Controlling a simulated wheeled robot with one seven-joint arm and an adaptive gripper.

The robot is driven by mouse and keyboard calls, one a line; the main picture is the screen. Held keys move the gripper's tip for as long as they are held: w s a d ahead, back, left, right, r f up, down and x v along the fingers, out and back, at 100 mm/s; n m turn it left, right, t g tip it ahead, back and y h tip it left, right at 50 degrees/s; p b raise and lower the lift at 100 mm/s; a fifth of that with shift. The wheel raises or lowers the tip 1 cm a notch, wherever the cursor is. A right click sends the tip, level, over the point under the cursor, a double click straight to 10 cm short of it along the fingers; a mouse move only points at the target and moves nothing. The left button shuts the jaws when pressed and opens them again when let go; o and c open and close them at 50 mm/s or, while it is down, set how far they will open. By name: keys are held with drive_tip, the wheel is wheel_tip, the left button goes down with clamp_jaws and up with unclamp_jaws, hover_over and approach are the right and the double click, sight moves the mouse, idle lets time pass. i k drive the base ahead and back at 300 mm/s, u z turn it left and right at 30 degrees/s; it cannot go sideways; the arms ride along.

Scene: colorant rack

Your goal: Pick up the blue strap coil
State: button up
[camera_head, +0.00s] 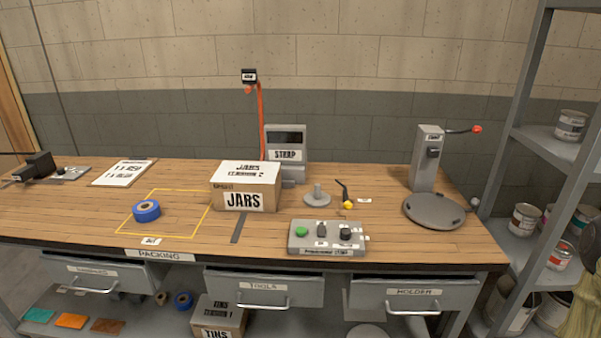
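A blue strap coil (146,211) lies on the wooden bench top at the left. It is a short roll with a pale core and sits at the left side of a yellow outlined rectangle (208,218). A second blue roll (183,300) is on the lower shelf under the bench, beside a small tan roll (161,298).
On the bench (270,235) stand a JARS box (248,198), a STRAP machine (287,150), a button panel (327,238) and a round-plated device (434,210). Drawers (263,287) line the front. A shelf rack with cans (525,218) is at the right.

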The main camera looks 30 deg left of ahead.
sight(148, 210)
drive_tip(key=z, duration=0.15)
drive_tip(key=i, duration=0.2)
drive_tip(key=u, duration=1.5)
